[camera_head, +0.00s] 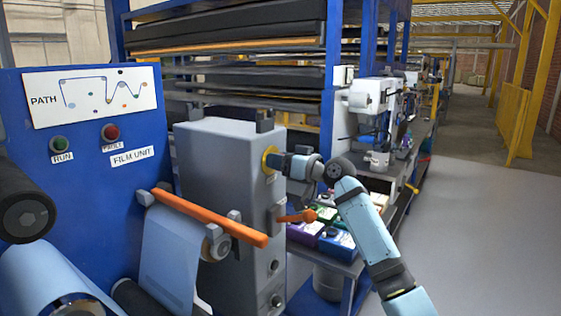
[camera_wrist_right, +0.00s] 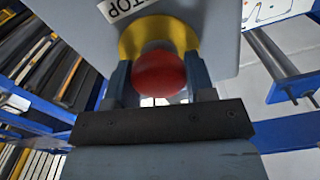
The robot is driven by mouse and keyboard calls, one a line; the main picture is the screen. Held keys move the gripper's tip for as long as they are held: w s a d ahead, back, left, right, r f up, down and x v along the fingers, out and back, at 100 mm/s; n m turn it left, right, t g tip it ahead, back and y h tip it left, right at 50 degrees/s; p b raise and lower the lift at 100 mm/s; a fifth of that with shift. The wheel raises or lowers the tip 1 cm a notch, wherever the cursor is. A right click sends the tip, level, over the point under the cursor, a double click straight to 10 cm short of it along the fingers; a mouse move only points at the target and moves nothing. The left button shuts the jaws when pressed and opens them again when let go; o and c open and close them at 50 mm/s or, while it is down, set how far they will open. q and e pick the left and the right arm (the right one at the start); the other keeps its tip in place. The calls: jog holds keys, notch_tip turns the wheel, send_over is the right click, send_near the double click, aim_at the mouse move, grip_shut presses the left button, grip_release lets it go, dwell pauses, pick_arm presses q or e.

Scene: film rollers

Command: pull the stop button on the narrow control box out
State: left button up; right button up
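The narrow control box (camera_head: 220,165) is a tall grey cabinet in the middle of the head view. The stop button (camera_wrist_right: 159,74) is a red mushroom head on a yellow round plate (camera_wrist_right: 140,30), under a white label whose visible letters end in "TOP". My right gripper (camera_head: 279,163) is at the box's right face, level with the yellow plate. In the right wrist view its two fingers (camera_wrist_right: 159,80) stand on either side of the red head, close against it, so it looks shut on the button. In the head view the gripper hides the button. My left gripper is not in view.
The blue film unit panel (camera_head: 90,190) with run and fault lamps stands at left, with rollers and film below. An orange bar (camera_head: 215,218) and an orange-tipped lever (camera_head: 297,215) sit below the gripper. Shelves with machines stand behind; the floor at right is clear.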

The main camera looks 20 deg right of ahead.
jog(key=c, duration=0.5)
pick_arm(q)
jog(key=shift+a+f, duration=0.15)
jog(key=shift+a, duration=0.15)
pick_arm(e)
jog(key=shift+o, duration=0.2)
jog(key=shift+s+d+f, duration=0.1)
jog(key=shift+s+d, duration=0.25)
jog(key=shift+s, duration=0.1)
jog(key=o, duration=1.1)
jog(key=shift+o, duration=0.8)
jog(key=shift+s+d, duration=0.15)
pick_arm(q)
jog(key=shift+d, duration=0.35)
